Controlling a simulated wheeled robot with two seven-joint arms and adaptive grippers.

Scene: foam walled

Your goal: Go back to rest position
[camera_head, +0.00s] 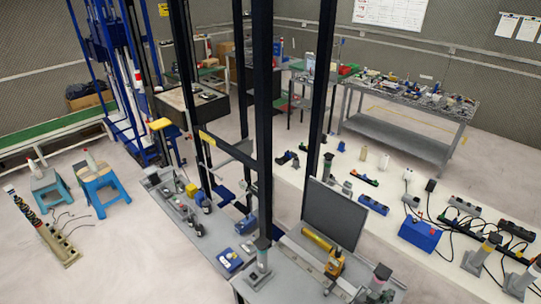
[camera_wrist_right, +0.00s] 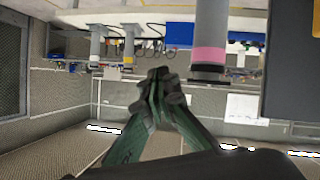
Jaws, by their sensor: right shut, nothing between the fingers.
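My right gripper (camera_wrist_right: 160,88) shows in the right wrist view, at the middle of the picture. Its dark green fingers come together at their tips with nothing between them. The wrist view is upside down, with the table area at the top. I cannot clearly make out a gripper in the head view. My left gripper is not in view.
A grey workbench (camera_head: 172,212) with tools and a dark panel (camera_head: 334,217) stand in front. Dark upright posts (camera_head: 262,110) cross the view. Blue stools (camera_head: 97,184) stand left on open floor.

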